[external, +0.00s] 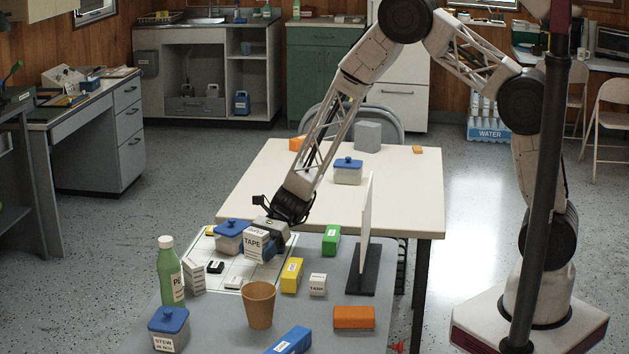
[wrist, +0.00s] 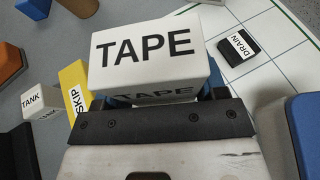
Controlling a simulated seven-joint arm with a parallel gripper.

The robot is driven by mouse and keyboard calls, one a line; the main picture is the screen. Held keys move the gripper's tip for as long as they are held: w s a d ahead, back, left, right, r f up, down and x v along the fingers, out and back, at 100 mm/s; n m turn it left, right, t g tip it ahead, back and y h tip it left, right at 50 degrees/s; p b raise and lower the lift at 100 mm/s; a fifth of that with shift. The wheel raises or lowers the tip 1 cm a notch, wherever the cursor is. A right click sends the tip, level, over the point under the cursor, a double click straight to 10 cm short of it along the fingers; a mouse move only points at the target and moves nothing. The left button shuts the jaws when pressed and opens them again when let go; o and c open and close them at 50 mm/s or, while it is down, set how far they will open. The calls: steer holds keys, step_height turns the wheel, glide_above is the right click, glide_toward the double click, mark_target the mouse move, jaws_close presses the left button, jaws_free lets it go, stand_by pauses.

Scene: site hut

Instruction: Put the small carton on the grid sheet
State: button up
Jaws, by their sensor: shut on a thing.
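My gripper (external: 266,226) is shut on a small white carton (external: 256,244) marked TAPE. In the wrist view the carton (wrist: 150,52) sits across the jaws, its label facing the camera. The white grid sheet (external: 264,276) lies on the grey table, below and around the carton in the external view. In the wrist view the sheet (wrist: 265,72) shows beyond and right of the carton. The carton appears held above the table, near the sheet's right part; the exact gap is unclear.
The sheet carries a black DRAIN block (wrist: 238,46) and a blue-lidded tub (external: 229,237). A green bottle (external: 171,275), tan cup (external: 259,304), yellow SKIP box (external: 292,276) and small white box (external: 318,285) stand nearby. An upright white panel (external: 366,225) stands to the right.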

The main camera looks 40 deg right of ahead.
mark_target(258, 261)
steer(key=shift+f, duration=1.85)
steer(key=shift+f, duration=0.15)
steer(key=o, duration=0.9)
steer(key=shift+d+r, duration=0.1)
steer(key=shift+r, duration=0.1)
steer(key=shift+v, duration=5.95)
steer(key=shift+w, duration=0.1)
